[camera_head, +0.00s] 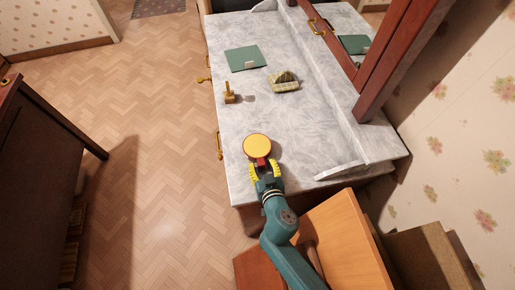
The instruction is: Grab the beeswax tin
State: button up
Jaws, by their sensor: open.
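A round tin (257,145) with a yellow-orange top and a red edge is on the marble dresser top (240,185), near its front end. It is the only tin I see; no lettering is readable. My gripper (264,170), with yellow fingers, is open just on the near side of the tin. The fingers are apart, with a small red part showing between them. I cannot tell whether they touch the tin, and the tin's near lower side is partly hidden.
A small brass object (230,95), a patterned olive item (284,84) and a green flat book or folder (245,58) lie farther back. A raised marble ledge and mirror (352,44) border the right. Wooden furniture (340,235) stands at the near right. Marble left of the tin is clear.

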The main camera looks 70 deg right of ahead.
grip_shut()
jog(key=shift+r, duration=0.1)
